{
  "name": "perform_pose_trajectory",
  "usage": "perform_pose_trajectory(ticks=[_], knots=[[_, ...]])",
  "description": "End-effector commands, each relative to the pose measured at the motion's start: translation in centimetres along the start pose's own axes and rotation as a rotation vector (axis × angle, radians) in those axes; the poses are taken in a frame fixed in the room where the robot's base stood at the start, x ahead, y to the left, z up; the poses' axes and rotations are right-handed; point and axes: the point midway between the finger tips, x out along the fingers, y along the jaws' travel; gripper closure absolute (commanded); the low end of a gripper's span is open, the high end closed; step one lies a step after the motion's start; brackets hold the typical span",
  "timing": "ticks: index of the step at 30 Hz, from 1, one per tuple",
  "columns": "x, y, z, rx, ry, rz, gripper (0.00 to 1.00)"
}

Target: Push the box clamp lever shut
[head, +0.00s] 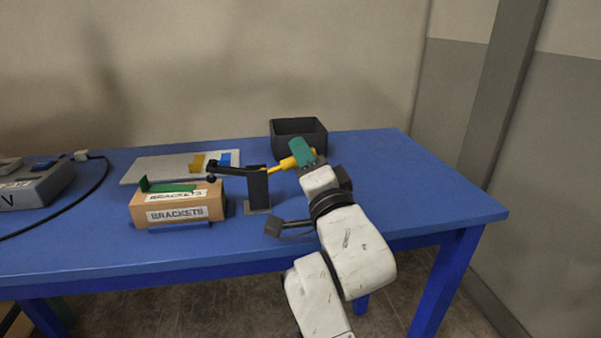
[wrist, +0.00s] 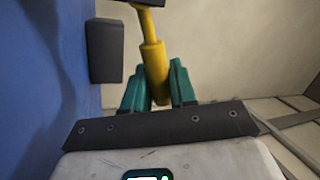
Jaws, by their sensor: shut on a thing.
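The box (head: 175,208), brown and labelled BRACKETS, sits on the blue table at left centre. A black toggle clamp (head: 257,188) stands just right of it, its arm reaching left over the box top. The clamp's yellow lever (head: 284,165) sticks out to the right, slightly raised. In the wrist view, the yellow lever (wrist: 154,62) runs down between the green fingers. My gripper (head: 299,154) is shut on the lever's end; it also shows in the wrist view (wrist: 157,90). Whether the clamp tip touches the box is too small to tell.
A dark open bin (head: 298,132) stands behind my gripper. A pale board (head: 170,165) with yellow and blue pieces lies behind the box. A grey console (head: 35,185) with a black cable is at far left. The table's right side (head: 420,185) is clear.

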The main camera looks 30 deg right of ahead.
Motion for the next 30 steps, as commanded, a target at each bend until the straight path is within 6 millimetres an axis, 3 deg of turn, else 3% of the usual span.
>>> perform_pose_trajectory(ticks=[22, 23, 30], knots=[[-0.18, 0.64, 0.02, 0.058, 0.020, 0.002, 1.00], [-0.18, 0.64, 0.02, 0.058, 0.020, 0.002, 0.71], [-0.17, 0.52, 0.01, 0.059, 0.020, -0.001, 0.69]])
